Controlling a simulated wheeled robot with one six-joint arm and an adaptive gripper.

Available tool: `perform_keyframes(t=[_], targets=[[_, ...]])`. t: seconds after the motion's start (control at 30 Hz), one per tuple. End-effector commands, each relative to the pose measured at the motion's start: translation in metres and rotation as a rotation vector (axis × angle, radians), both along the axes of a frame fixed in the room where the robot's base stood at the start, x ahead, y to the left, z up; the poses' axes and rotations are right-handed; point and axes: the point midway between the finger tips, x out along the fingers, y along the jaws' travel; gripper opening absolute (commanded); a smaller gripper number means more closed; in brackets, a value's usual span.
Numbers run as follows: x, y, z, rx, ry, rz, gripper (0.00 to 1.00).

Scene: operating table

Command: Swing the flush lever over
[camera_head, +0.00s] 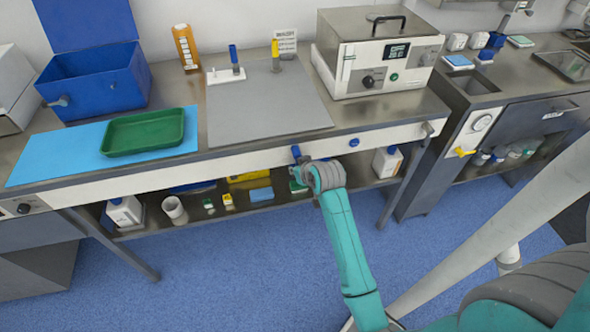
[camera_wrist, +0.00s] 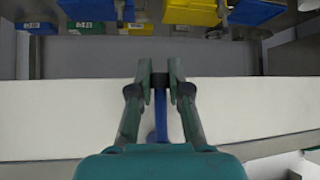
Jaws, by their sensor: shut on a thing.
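A blue lever (camera_head: 296,152) sticks up at the white front panel of the steel bench. My gripper (camera_head: 303,163) is at the panel's lower edge, right at this lever. In the wrist view my gripper (camera_wrist: 160,75) has both fingers closed in on a dark piece, and the blue lever (camera_wrist: 160,120) runs back between the fingers. The fingers hide part of the lever, and its pivot is not clear to see.
A blue knob (camera_head: 354,142) sits on the same panel to the right. A lower shelf holds bottles and a white cup (camera_head: 174,210). A green tray (camera_head: 145,132) lies on a blue mat (camera_head: 35,160). A yellow lever (camera_head: 463,152) is on the right-hand unit.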

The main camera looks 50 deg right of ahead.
Motion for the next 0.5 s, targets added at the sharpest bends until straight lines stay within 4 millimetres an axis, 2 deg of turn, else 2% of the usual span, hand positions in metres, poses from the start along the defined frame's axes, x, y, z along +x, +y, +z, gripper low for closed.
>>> perform_keyframes(t=[0.47,0.5], targets=[[-0.0012,-0.0009,-0.0012,-0.013,0.012,0.000,0.00],[-0.0012,-0.0009,-0.0012,-0.013,0.012,0.000,0.19]])
